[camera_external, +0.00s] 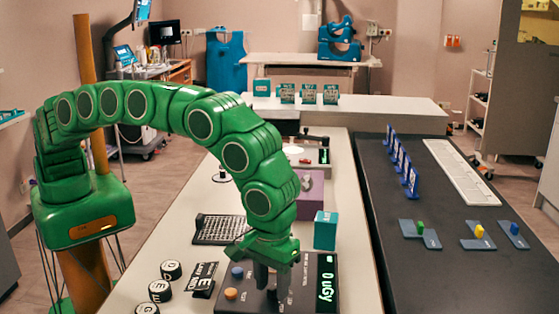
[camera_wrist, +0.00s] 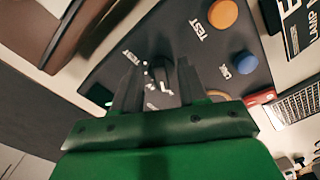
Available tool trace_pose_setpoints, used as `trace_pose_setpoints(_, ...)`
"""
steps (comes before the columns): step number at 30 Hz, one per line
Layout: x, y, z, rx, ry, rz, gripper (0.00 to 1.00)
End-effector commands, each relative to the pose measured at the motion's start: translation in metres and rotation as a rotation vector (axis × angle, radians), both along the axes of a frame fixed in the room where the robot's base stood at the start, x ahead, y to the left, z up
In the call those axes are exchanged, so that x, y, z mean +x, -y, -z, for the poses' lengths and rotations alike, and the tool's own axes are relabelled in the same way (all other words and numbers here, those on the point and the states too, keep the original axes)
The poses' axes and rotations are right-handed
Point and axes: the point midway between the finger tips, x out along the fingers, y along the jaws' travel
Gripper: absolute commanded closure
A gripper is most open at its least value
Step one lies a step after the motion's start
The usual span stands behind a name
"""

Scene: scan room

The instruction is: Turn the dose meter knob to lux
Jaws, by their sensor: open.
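The dose meter (camera_external: 328,300) is a dark box on the pale bench. Its green display (camera_external: 326,284) seems to read "D uGy". It also shows in the wrist view (camera_wrist: 215,65). My gripper (camera_external: 270,288) points down over the meter. In the wrist view my gripper (camera_wrist: 158,85) is open, its two dark fingers either side of the small dark knob (camera_wrist: 160,76). White marks ring the knob; they are too small to read. I cannot tell whether the fingers touch the knob.
An orange button (camera_wrist: 223,13) and a blue button (camera_wrist: 244,62) sit beside the knob. A keyboard-like grid (camera_external: 222,229), a teal box (camera_external: 325,230), a purple box (camera_external: 310,190) and round lettered pieces (camera_external: 160,290) stand nearby. A dark bench (camera_external: 400,270) lies to the right.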

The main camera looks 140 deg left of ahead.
Motion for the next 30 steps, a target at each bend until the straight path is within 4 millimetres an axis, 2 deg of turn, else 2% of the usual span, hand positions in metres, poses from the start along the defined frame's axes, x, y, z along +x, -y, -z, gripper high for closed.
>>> trace_pose_setpoints(7, 0.0, -0.0002, 0.0012, 0.0, 0.001, 0.0, 0.57)
trace_pose_setpoints(15, 0.0, -0.0002, 0.001, 0.0, 0.0, -0.001, 0.97)
trace_pose_setpoints(16, 0.0, -0.0002, 0.001, 0.0, 0.0, -0.001, 1.0)
trace_pose_setpoints(30, -0.0008, -0.0011, 0.0006, 0.0, 0.001, 0.075, 1.0)
